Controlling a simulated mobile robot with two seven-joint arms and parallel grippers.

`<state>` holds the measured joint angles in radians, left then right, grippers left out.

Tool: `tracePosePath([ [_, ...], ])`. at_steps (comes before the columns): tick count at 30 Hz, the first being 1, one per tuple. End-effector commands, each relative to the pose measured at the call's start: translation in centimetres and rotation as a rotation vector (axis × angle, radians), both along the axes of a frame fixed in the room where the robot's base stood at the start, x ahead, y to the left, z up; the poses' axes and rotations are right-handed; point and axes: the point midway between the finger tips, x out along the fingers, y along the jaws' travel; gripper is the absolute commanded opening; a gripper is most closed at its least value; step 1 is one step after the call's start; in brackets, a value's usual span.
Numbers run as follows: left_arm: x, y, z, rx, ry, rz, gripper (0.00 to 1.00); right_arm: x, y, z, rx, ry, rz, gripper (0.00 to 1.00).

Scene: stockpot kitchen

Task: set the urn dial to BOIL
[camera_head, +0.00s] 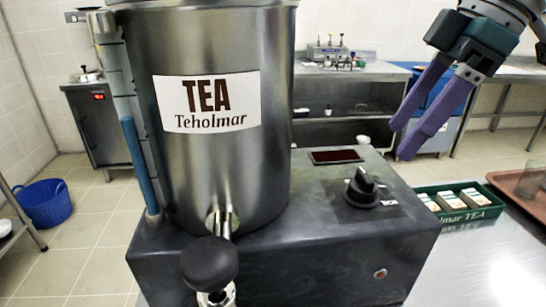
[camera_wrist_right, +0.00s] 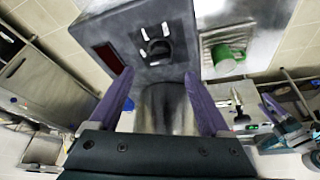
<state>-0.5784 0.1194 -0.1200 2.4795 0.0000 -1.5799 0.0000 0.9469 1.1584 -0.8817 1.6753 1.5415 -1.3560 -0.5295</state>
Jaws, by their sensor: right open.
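The steel tea urn (camera_head: 225,145) stands on a dark base box (camera_head: 300,245). Its black dial (camera_head: 362,190) sits on top of the box at the right; it also shows in the right wrist view (camera_wrist_right: 158,48), with small white marks around it. I cannot read the marks or tell the setting. A dark red display (camera_head: 335,156) lies behind the dial and also shows in the right wrist view (camera_wrist_right: 107,58). My right gripper (camera_head: 403,141) is open and empty, above and to the right of the dial, not touching it; its purple fingers also show in the right wrist view (camera_wrist_right: 159,75).
A tap with a black knob (camera_head: 210,264) juts from the urn's front. A green tea box (camera_head: 460,205) and a brown tray (camera_head: 525,188) lie on the counter at the right. A blue tub (camera_head: 45,203) stands on the floor.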

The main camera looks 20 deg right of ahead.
Motion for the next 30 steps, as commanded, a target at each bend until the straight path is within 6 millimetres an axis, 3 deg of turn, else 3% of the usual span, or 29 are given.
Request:
tracePosePath([
  [13,0.0,0.0,0.4,0.000,0.001,0.000,0.81,1.7,2.6,-7.1,0.000,0.004,0.003,0.81],
  [25,-0.1,0.0,0.4,0.000,0.001,-0.001,0.81,1.9,2.9,-8.1,0.000,0.001,0.004,0.81],
  [30,-0.1,0.0,0.4,0.000,0.001,-0.001,0.81,1.9,2.8,-8.1,0.000,0.001,0.004,0.63],
])
